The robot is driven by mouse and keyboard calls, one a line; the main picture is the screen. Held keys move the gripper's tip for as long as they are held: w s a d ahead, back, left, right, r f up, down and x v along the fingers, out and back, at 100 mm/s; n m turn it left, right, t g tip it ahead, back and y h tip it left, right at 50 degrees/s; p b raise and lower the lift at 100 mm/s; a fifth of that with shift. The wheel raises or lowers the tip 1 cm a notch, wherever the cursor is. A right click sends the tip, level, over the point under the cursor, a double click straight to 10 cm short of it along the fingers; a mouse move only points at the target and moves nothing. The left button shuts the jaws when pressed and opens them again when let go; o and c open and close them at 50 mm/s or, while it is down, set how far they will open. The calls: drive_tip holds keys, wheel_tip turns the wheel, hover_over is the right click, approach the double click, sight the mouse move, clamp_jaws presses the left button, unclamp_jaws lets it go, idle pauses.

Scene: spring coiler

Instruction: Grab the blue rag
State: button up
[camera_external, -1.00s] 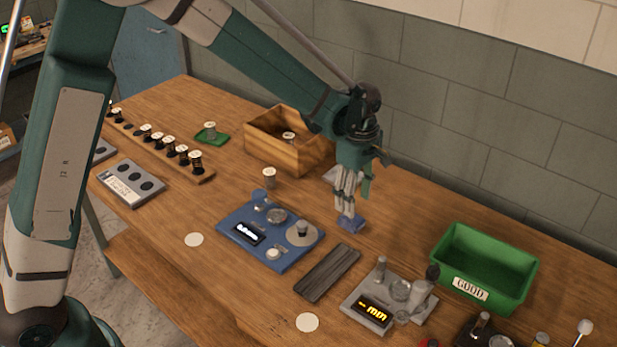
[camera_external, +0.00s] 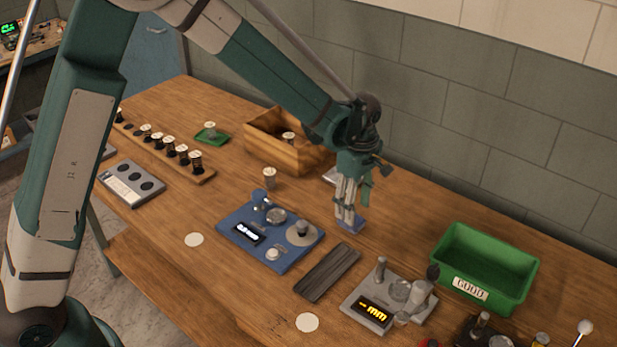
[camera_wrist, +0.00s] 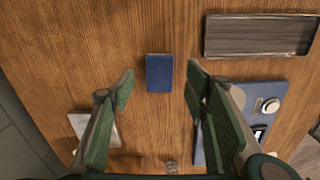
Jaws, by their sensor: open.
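The blue rag (camera_wrist: 159,73) is a small folded blue rectangle lying on the wooden table. In the wrist view it lies ahead of and between the fingertips of my gripper (camera_wrist: 162,78), with bare wood showing on both sides of it. How far the tips are above the rag is hard to tell.
A blue coiler device (camera_external: 270,257) and a dark grooved tray (camera_external: 327,272) stand near the rag. A grey gauge with yellow digits (camera_external: 372,310) and a green GOOD bin (camera_external: 485,266) are to the right. A wooden box (camera_external: 289,162) stands behind left. The wall runs along the back.

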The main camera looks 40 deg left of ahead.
drive_tip(key=shift+f, duration=0.1)
drive_tip(key=shift+d+f, duration=0.1)
drive_tip(key=shift+f, duration=2.45)
drive_tip(key=shift+c, duration=0.6)
drive_tip(key=c, duration=0.7)
